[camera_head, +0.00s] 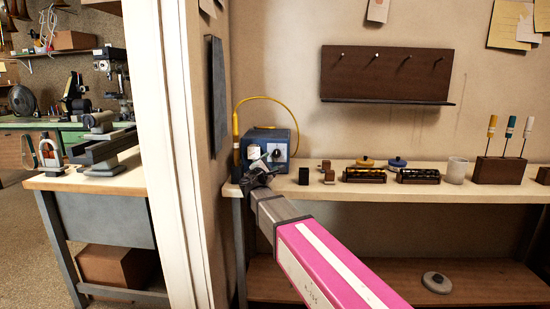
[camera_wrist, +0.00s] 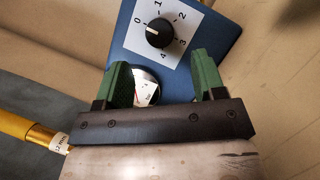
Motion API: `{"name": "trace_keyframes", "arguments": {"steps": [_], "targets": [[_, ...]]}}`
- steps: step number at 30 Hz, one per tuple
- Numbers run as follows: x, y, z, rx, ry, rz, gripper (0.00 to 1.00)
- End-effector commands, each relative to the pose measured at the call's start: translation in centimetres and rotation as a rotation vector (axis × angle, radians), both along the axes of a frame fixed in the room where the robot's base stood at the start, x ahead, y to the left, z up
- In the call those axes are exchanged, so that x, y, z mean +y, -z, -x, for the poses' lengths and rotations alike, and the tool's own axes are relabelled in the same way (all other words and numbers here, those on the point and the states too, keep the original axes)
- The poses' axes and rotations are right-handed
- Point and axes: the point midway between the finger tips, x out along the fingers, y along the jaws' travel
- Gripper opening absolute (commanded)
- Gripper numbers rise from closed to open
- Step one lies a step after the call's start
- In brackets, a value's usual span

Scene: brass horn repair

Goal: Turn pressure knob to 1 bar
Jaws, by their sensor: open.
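The blue pressure unit (camera_head: 265,134) stands at the left end of the wooden shelf; its blue face (camera_wrist: 221,45) fills the middle of the wrist view. Its black pressure knob (camera_wrist: 159,33) sits on a white dial marked 0 to 4. The knob's white mark points left, close to the 0. The knob also shows in the head view (camera_head: 278,154). The round gauge (camera_wrist: 146,84) is partly hidden behind my left finger. My gripper (camera_wrist: 162,63) is open and empty, its green fingers apart in front of the unit, not around the knob; it also shows in the head view (camera_head: 263,163).
A yellow hose (camera_head: 262,98) arcs over the unit, and a brass fitting (camera_wrist: 40,136) shows at the wrist view's left. A white door frame (camera_head: 170,130) is at left.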

Motion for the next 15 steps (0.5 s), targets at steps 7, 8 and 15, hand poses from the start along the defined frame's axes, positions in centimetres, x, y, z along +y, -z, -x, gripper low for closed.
{"name": "trace_keyframes", "arguments": {"steps": [7,8,15], "targets": [[-1.4,-0.9,-4.1,0.000,0.000,0.000,0.63],[-1.5,-1.0,-4.4,0.000,0.000,0.000,0.63],[-2.2,-1.3,-5.7,0.001,0.000,0.000,0.63]]}}
